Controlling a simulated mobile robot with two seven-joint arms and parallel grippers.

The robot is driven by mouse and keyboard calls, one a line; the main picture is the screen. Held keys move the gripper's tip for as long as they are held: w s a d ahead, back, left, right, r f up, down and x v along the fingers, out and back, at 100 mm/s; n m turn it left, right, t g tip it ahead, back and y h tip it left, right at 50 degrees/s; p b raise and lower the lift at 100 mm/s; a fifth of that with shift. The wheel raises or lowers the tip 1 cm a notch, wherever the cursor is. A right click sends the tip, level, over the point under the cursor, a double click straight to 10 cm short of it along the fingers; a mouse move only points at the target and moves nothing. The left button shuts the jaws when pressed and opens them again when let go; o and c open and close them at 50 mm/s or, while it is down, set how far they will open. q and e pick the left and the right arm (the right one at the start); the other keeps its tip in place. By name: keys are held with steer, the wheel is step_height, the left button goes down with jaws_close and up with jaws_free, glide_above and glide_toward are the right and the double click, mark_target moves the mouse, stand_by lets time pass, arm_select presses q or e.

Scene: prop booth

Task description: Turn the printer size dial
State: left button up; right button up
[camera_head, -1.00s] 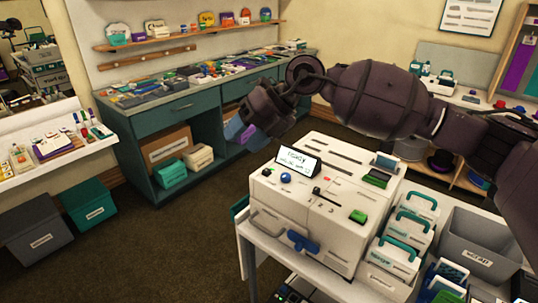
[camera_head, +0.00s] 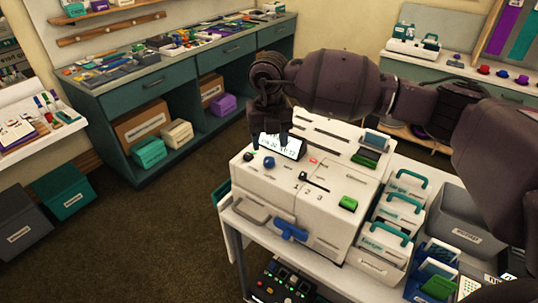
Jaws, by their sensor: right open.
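The white printer (camera_head: 322,200) stands on a white cart in the middle of the view. On its top left are a round blue knob (camera_head: 268,162) and a small black knob (camera_head: 248,156). I cannot tell which of these is the size dial. A tilted display (camera_head: 292,149) with blurred text stands just behind them. My right gripper (camera_head: 270,135) points down over the back left of the printer, close behind the display and partly covering it. It is open and appears apart from both knobs; its fingertips are partly hidden. My left gripper is out of view.
A teal workbench (camera_head: 170,92) is behind left.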

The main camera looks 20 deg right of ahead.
mark_target(269, 159)
step_height(269, 159, down, 4)
steer(key=shift+w+f, duration=0.1)
steer(key=shift+f+p, duration=0.35)
steer(key=shift+f, duration=0.45)
steer(key=c, duration=0.9)
